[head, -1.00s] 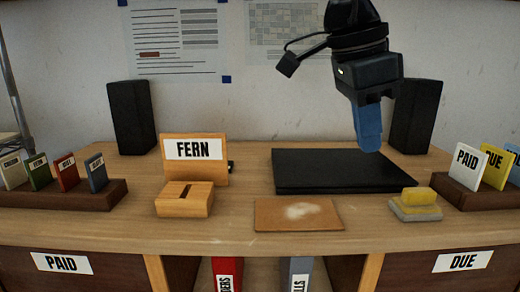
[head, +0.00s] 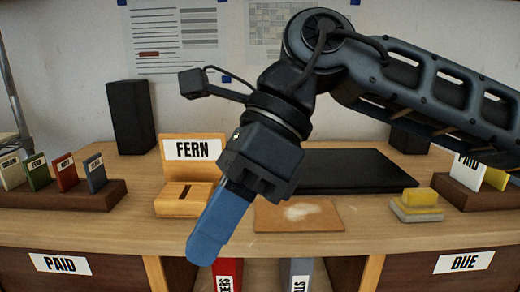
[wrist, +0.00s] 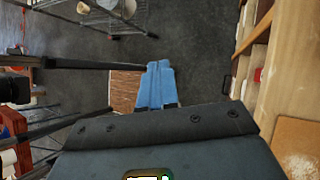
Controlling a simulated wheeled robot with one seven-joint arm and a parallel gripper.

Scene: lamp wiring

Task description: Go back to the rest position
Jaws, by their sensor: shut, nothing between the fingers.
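My gripper (head: 207,238) has blue fingers, shut together with nothing between them. In the head view it hangs in front of the desk's front edge, tilted down to the left, with my arm reaching in from the right. It partly covers the wooden block with a slot (head: 180,197) and the FERN sign (head: 192,150). In the wrist view the blue fingers (wrist: 155,88) lie side by side, with the grey floor beyond them.
The desk (head: 110,222) holds a black flat slab (head: 365,172), a brown mat (head: 310,222) with a pale smear, a yellow and grey sponge stack (head: 416,207), and card racks at left (head: 60,195) and right (head: 470,195). PAID and DUE drawers are below. A wire rack (wrist: 110,18) shows in the wrist view.

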